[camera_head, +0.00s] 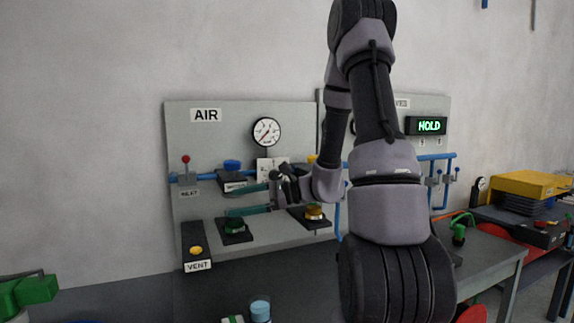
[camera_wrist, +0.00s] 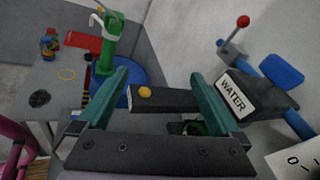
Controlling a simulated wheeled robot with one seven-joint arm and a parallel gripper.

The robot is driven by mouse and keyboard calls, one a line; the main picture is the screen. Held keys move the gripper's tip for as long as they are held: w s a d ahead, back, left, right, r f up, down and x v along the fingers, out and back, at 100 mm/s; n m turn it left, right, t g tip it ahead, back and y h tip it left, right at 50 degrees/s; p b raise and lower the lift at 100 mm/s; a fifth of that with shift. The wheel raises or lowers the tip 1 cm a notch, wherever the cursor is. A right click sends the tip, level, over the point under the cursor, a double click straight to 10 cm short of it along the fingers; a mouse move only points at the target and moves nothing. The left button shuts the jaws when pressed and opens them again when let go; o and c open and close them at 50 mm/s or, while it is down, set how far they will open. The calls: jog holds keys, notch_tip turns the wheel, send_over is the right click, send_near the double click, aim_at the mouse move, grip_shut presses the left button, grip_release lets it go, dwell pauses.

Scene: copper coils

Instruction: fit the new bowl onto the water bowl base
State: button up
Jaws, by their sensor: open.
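The block labelled WATER (camera_head: 233,176), which looks like the water bowl base, is on the AIR panel with a blue knob on top. It also shows at the right of the wrist view (camera_wrist: 238,93). No bowl is visible on it, though its underside is not clearly seen. My gripper (camera_head: 232,200) is in front of the panel, just below that block, with its teal fingers pointing left. In the wrist view the fingers (camera_wrist: 160,77) are wide apart with nothing held. A light-blue clear cup (camera_head: 260,310) on the bench may be the new bowl; I cannot tell.
The VENT block (camera_head: 196,251) with a yellow button is below left. Green (camera_head: 234,228) and amber (camera_head: 314,212) knobs sit on dark blocks near my gripper. Blue pipes and a red-topped INLET valve (camera_head: 186,168) border it. A green stand (camera_wrist: 110,42) is on the bench.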

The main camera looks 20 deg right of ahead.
jog(key=s+a+r+n+g+h, duration=0.2)
jog(key=s+r+n+g+h, duration=0.3)
jog(key=s+n, duration=0.5)
jog(key=s+d+r+n+t+h, duration=0.4)
jog(key=s+d+r+t+h, duration=0.2)
jog(key=s+d+r+h, duration=0.1)
notch_tip(320, 180, up, 2)
jog(key=shift+s+d+r+h, duration=0.3)
jog(key=shift+s+d, duration=0.3)
jog(key=shift+d, duration=0.4)
